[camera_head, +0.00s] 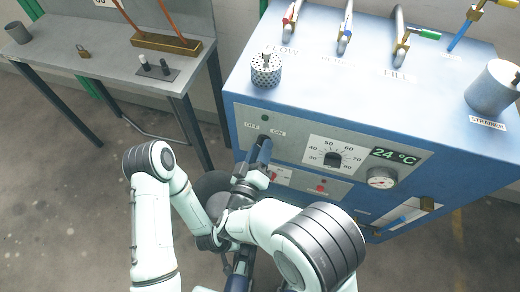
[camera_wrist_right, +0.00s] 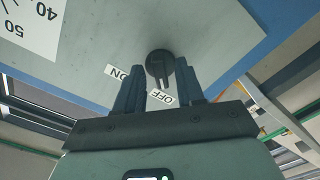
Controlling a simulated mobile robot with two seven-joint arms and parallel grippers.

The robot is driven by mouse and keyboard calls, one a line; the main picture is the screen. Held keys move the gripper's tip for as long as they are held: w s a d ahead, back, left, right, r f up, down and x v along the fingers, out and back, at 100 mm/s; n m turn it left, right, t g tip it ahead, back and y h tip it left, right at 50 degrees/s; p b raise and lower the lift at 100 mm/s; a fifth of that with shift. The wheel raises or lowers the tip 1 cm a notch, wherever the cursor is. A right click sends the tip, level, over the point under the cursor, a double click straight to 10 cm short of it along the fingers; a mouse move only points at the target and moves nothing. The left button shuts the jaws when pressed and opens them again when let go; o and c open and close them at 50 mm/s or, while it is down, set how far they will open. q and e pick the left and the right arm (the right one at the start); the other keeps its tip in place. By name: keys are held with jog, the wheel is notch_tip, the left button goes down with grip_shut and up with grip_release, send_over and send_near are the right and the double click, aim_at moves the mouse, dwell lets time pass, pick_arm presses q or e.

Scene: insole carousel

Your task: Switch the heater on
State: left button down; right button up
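The heater switch is a dark round knob (camera_wrist_right: 160,64) with a narrow handle on the grey control panel (camera_head: 290,147). In the right wrist view its handle points toward the OFF label (camera_wrist_right: 163,98). The ON label (camera_wrist_right: 117,72) is to the left there. My right gripper (camera_head: 263,143) is at the switch in the head view and covers most of it. In the right wrist view the fingers (camera_wrist_right: 158,80) stand apart, one on each side of the knob, with gaps visible. A dark part low in the head view may be my left gripper; its fingers cannot be made out.
A temperature dial (camera_head: 335,159), a display reading 24 °C (camera_head: 395,156) and a round gauge (camera_head: 382,178) are right of the switch. Valves, a perforated cylinder (camera_head: 266,70) and a strainer cup (camera_head: 494,87) are on the blue cabinet top. A grey table (camera_head: 110,52) stands left.

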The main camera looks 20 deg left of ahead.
grip_shut()
jog(key=shift+m, duration=0.4)
pick_arm(q)
jog(key=w+a+f+t+y+b, duration=0.1)
jog(key=w+a+f+t+b, duration=0.1)
jog(key=w+a+f+b, duration=0.35)
jog(key=shift+n+g, duration=0.4)
jog(key=shift+g, duration=0.4)
jog(key=shift+s+d+f+b, duration=0.2)
jog(key=shift+s+f+b, duration=0.05)
jog(key=shift+s+f, duration=0.4)
jog(key=shift+s+d+f+b, duration=0.25)
jog(key=shift+s+f, duration=0.35)
jog(key=shift+f, duration=0.1)
jog(key=shift+s+d+f+b, duration=0.2)
jog(key=shift+s+f+b, duration=0.05)
jog(key=shift+s+f, duration=0.4)
pick_arm(e)
jog(key=shift+m, duration=8.7)
jog(key=shift+o, duration=0.9)
grip_release()
